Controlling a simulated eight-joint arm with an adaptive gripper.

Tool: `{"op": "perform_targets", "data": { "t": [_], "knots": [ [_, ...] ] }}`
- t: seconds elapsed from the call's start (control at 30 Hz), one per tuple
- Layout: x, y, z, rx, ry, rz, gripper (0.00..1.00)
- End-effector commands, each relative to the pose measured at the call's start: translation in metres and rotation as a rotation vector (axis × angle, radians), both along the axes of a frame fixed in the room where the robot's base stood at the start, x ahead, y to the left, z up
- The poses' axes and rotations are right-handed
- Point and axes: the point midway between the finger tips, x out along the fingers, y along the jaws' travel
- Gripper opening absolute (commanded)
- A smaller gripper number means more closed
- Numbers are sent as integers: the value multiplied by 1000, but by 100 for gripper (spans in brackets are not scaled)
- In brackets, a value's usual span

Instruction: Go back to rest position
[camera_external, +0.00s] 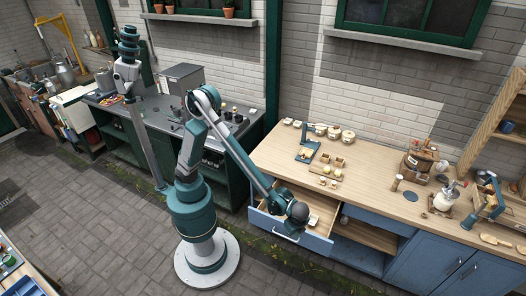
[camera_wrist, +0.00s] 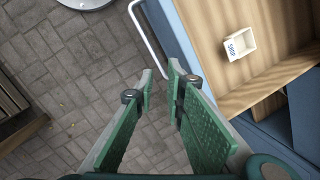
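My gripper (camera_wrist: 160,72) points down in the wrist view, with floor paving showing between its two green-padded fingers. In the wrist view the silver drawer handle (camera_wrist: 148,38) lies just beyond the fingertips. A small white labelled box (camera_wrist: 240,43) sits inside the wooden drawer.
The wooden counter (camera_external: 372,185) holds jars, a blue stand (camera_external: 305,153), small wooden boxes and, at right, a brown machine (camera_external: 418,160). Blue cabinets (camera_external: 440,262) stand below it. Another counter (camera_external: 160,105) stands behind my arm. The paved floor (camera_external: 110,215) at left is clear.

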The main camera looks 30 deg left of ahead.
Motion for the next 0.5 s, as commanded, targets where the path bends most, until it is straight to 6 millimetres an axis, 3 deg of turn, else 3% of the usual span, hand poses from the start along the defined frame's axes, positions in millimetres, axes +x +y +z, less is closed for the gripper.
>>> {"op": "perform_targets", "data": {
  "t": [0.1,0.5],
  "knots": [
    [39,9,15,-27,7,64,13],
    [151,53,58,-117,22,272,13]
  ]
}}
